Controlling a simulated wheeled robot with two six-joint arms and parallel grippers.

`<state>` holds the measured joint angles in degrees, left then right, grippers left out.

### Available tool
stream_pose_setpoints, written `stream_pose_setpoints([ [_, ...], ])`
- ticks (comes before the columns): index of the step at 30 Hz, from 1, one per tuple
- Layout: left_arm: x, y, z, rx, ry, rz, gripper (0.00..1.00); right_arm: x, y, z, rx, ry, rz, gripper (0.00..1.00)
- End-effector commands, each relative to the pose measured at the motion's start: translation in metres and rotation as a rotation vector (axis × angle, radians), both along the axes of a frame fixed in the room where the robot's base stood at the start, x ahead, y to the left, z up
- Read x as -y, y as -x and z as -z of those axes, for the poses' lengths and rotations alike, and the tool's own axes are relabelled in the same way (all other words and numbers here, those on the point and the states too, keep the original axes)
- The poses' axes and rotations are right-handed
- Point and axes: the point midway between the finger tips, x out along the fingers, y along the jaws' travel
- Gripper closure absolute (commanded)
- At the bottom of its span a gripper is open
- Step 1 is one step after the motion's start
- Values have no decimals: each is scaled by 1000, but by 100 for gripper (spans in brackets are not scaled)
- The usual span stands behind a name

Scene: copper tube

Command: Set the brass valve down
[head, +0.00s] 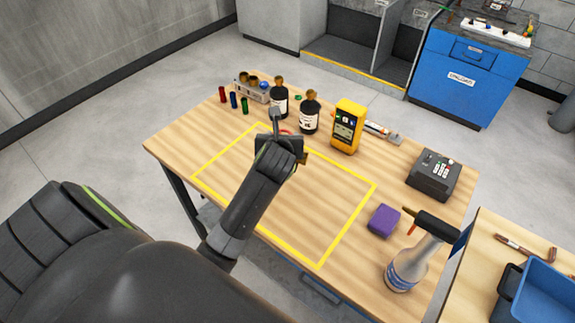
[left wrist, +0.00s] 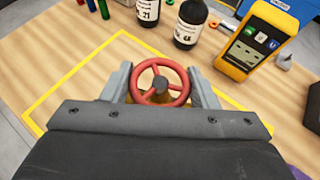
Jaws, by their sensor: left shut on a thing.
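The brass valve with its red handwheel (left wrist: 160,84) sits between the two grey fingers of my left gripper (left wrist: 160,88) in the left wrist view. The fingers are shut on it, and its brass body is mostly hidden below the wheel. In the head view my left gripper (head: 283,142) is over the far part of the yellow-outlined area (head: 320,266) on the wooden table. Only a bit of the red wheel and a bit of brass (head: 304,158) show past it. I cannot tell whether the valve touches the table. My right gripper is not in view.
Two dark bottles (head: 309,114), a yellow meter (head: 347,127) and a small rack (head: 250,91) stand behind the outline. A purple sponge (head: 384,221), a spray bottle (head: 407,268) and a dark keypad device (head: 434,174) are at the right. The outlined area's near right part is clear.

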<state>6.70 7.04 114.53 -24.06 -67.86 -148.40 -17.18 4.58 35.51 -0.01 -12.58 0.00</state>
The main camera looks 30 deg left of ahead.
Motion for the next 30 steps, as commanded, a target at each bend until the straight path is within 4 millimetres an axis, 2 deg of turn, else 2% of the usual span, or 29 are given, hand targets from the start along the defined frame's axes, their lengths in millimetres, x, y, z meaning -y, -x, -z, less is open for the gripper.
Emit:
stream_pose_setpoints([
  [3, 0, 1, 23, -2, 0, 0, 100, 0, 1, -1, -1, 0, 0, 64],
  [6, 0, 1, 37, -1, -1, 2, 100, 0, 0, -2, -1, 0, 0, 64],
  [11, 0, 0, 48, 3, -2, 1, 100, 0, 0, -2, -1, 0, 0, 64],
  [18, 1, 0, 79, 2, -1, 2, 100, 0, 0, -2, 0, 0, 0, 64],
  [30, 1, 0, 85, 4, -2, 2, 100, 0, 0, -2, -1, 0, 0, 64],
])
